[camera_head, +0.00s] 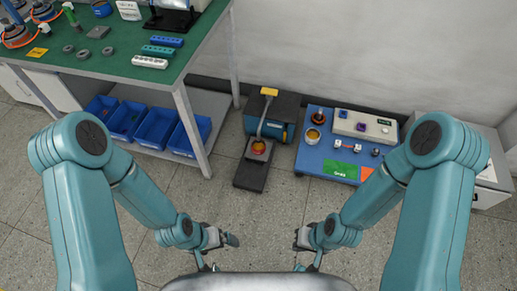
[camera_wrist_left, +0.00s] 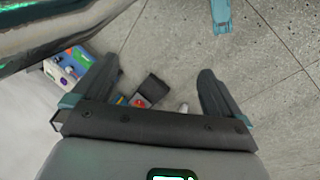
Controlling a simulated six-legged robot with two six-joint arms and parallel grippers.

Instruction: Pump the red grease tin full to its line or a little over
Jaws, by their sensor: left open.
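The red grease tin (camera_head: 258,148) stands at the front of a dark pump unit (camera_head: 285,108) on the floor, below its spout. A yellow handle (camera_head: 269,92) tops the pump's lever. The tin's fill level and line are too small to make out. My left gripper (camera_head: 232,240) is open and empty, well in front of the pump and apart from it. In the left wrist view its spread fingers (camera_wrist_left: 160,85) show, with a small red spot (camera_wrist_left: 138,102), probably the tin, beyond them. My right gripper (camera_head: 299,240) is near the picture's bottom; its jaws are unclear.
A blue-topped low platform (camera_head: 310,160) right of the pump bears a yellowish cup (camera_head: 312,135), a control box (camera_head: 365,125) and a green label (camera_head: 340,169). A green-topped workbench (camera_head: 120,62) with blue bins (camera_head: 185,135) below stands left. The floor before the pump is clear.

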